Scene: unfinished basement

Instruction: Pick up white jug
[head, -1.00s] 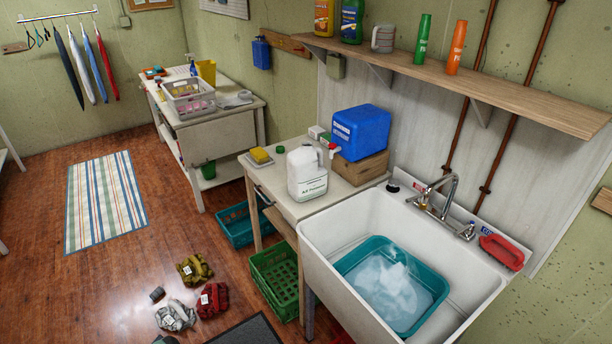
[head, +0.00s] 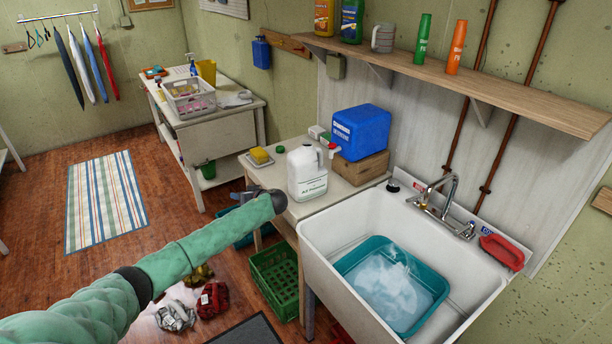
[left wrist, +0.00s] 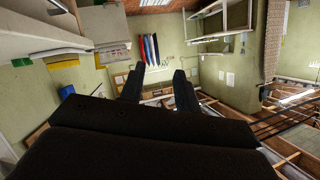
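The white jug (head: 307,175) stands upright on the small table (head: 264,178) left of the sink, with its label facing the front. My left gripper (head: 262,196) is at the table's front left edge, just left of and below the jug, and looks apart from it. Its fingers are mostly hidden or too small in the head view. In the left wrist view my left gripper (left wrist: 158,88) has its two dark fingers apart with nothing between them. I cannot make out the jug there. My right gripper is not in view.
A blue container (head: 360,131) on a wooden block stands behind the jug. A yellow sponge (head: 261,156) lies on a tray left of it. The white sink (head: 322,245) with a teal basin (head: 432,312) is to the right. A green crate (head: 275,283) is below.

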